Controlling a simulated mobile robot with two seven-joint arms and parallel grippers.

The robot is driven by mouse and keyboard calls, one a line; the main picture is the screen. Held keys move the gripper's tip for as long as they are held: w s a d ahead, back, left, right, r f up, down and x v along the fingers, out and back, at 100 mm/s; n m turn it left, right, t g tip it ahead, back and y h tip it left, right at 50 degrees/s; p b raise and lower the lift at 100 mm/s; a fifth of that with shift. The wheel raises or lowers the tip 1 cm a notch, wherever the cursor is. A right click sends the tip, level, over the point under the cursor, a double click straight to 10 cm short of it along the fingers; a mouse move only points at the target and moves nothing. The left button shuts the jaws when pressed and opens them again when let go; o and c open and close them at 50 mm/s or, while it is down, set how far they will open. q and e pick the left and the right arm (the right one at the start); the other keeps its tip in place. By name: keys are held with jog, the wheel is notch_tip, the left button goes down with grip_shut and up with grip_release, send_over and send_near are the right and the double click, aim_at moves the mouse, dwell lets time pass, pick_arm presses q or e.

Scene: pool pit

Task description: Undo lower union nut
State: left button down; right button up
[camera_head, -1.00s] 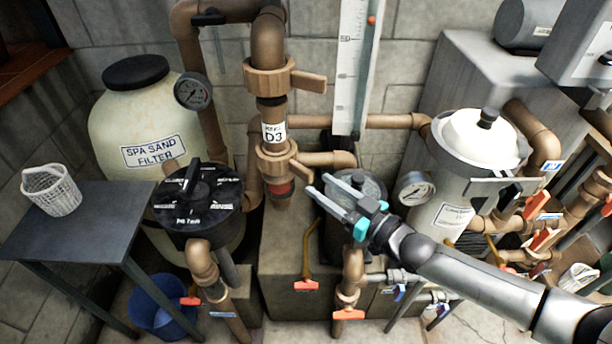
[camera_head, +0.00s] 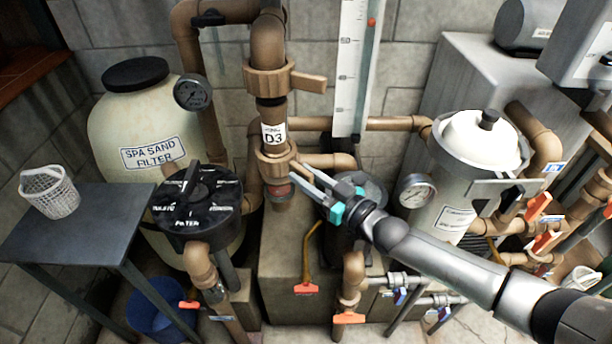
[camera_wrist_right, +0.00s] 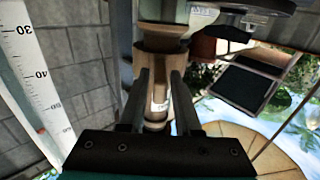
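The lower union nut (camera_head: 270,165) is a brown ring on the vertical pipe, just below the white D3 label (camera_head: 273,134). Its side lug is mostly hidden behind my right gripper's fingers. My right gripper (camera_head: 293,172) comes in from the right, with its two fingers apart and tips close to the nut's right side. I cannot tell whether they touch it. In the right wrist view the fingers (camera_wrist_right: 160,75) stand apart with a brown pipe fitting (camera_wrist_right: 160,62) seen between and beyond them. The upper union nut (camera_head: 262,80), with its lug pointing right, sits higher. My left gripper is out of view.
A black multiport valve (camera_head: 197,205) stands left of the pipe. A white scale board (camera_head: 352,70) is behind on the wall. A small table (camera_head: 90,225) holds a white basket (camera_head: 49,191).

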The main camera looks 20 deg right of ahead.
grip_shut()
dwell(1.1)
